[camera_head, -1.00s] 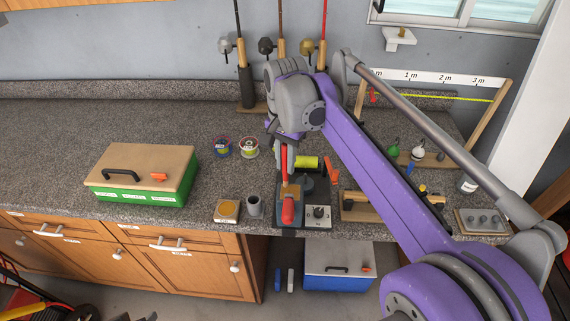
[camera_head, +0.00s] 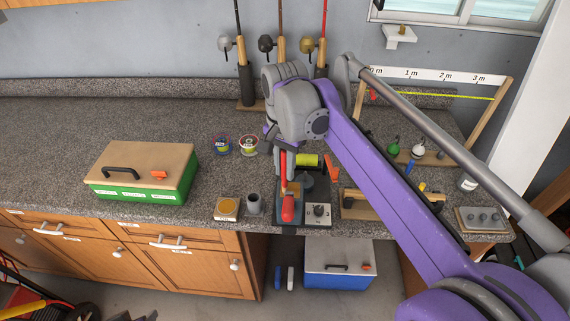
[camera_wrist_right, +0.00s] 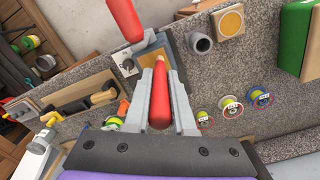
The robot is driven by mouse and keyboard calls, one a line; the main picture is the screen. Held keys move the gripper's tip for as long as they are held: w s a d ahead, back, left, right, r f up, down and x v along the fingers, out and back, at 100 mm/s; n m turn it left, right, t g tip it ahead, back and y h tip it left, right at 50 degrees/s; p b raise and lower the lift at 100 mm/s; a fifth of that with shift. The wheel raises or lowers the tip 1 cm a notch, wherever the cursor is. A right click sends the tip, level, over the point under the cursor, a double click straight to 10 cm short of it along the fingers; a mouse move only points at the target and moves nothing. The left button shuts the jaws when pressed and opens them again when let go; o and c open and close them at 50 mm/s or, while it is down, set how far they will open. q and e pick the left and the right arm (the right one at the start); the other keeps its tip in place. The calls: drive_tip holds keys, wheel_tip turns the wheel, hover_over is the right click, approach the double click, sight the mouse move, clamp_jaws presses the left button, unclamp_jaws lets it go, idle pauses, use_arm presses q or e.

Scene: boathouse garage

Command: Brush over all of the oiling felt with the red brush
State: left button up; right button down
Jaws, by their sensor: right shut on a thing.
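My right gripper (camera_head: 286,172) is shut on the red brush (camera_head: 283,164), which hangs down in front of me over the bench's front edge area. In the right wrist view the brush (camera_wrist_right: 159,98) lies between the two grey fingers, its pale tip at or just above a tan felt-like patch (camera_wrist_right: 150,48) on a blue-grey tray. In the head view the tray (camera_head: 318,190) is partly hidden by the gripper; I cannot tell whether the tip touches. A thick red piece (camera_head: 288,208) stands at the tray's front.
A wooden block with an amber disc (camera_head: 227,208) and a grey cup (camera_head: 253,204) stand left of the tray. A knobbed box (camera_head: 318,214) is right of it. A green box (camera_head: 143,174) and spools (camera_head: 248,147) lie farther left. Rods stand behind.

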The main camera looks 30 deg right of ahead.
drive_tip(key=shift+s+a+f, duration=0.1)
drive_tip(key=shift+s+a, duration=0.15)
drive_tip(key=shift+s, duration=0.2)
drive_tip(key=shift+w+d, duration=0.25)
drive_tip(key=shift+w, duration=0.15)
drive_tip(key=shift+w+d, duration=0.4)
drive_tip(key=shift+w, duration=0.3)
drive_tip(key=shift+w+d, duration=0.4)
drive_tip(key=shift+w, duration=0.25)
drive_tip(key=shift+s+a, duration=0.4)
drive_tip(key=shift+s, duration=0.2)
drive_tip(key=shift+s+a, duration=0.3)
drive_tip(key=shift+s, duration=0.25)
drive_tip(key=shift+s+a, duration=0.35)
drive_tip(key=shift+s, duration=0.25)
drive_tip(key=shift+w+d, duration=0.25)
drive_tip(key=shift+w, duration=0.15)
drive_tip(key=shift+w+d, duration=0.4)
drive_tip(key=shift+w, duration=0.3)
drive_tip(key=shift+w+d, duration=0.4)
drive_tip(key=shift+w, duration=0.25)
